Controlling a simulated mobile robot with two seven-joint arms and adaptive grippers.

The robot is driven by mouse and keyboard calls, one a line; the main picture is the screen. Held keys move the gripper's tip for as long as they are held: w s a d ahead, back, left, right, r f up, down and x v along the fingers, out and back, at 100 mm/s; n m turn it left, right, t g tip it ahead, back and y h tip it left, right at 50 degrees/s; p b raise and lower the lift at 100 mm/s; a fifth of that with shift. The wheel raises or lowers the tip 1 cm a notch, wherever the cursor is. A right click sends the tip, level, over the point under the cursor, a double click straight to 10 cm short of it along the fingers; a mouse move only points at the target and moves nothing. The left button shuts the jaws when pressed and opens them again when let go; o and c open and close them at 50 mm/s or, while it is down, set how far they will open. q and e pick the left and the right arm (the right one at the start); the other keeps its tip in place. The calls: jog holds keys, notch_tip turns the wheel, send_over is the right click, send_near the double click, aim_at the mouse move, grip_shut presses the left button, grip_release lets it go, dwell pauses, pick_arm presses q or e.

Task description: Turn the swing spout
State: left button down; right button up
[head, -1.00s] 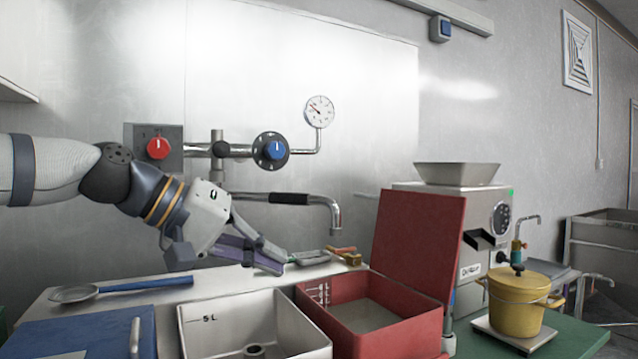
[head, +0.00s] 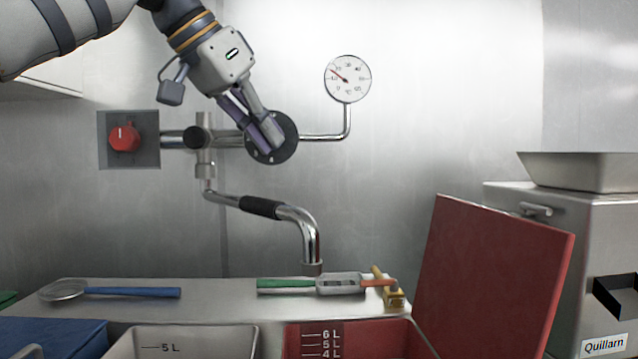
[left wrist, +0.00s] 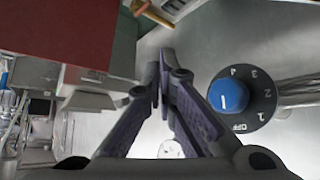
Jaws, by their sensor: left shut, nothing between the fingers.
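The chrome swing spout (head: 309,238) has a black sleeve (head: 260,207) and hangs from the wall pipe. It reaches right, and its outlet end bends down above the back counter. My left gripper (head: 273,145) is shut and empty. It is above the spout, in front of the dark round dial (head: 287,128), and hides the dial's blue knob in the head view. The blue knob (left wrist: 229,95) shows in the left wrist view, right of and apart from the shut fingertips (left wrist: 160,72). My right gripper is in neither view.
A red knob (head: 124,137) and a pressure gauge (head: 348,79) flank the dial. Utensils, including a blue-handled strainer (head: 130,292), lie on the counter (head: 215,305). A raised red lid (head: 490,275) and a grinder (head: 608,245) stand at the right.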

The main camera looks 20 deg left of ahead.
pick_arm(q)
jog(key=shift+w+a+f, duration=0.1)
jog(key=b+x, duration=0.2)
jog(key=x, duration=0.8)
jog(key=s, duration=0.1)
jog(key=s+a, duration=0.1)
jog(key=s, duration=0.1)
jog(key=s+a, duration=0.1)
jog(key=shift+s+f, duration=0.15)
jog(key=shift+f, duration=0.05)
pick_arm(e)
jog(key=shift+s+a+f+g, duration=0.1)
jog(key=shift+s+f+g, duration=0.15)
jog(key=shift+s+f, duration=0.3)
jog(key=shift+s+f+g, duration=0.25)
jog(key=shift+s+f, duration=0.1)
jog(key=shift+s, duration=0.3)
pick_arm(q)
jog(key=shift+r+p, duration=0.1)
jog(key=shift+p, duration=0.2)
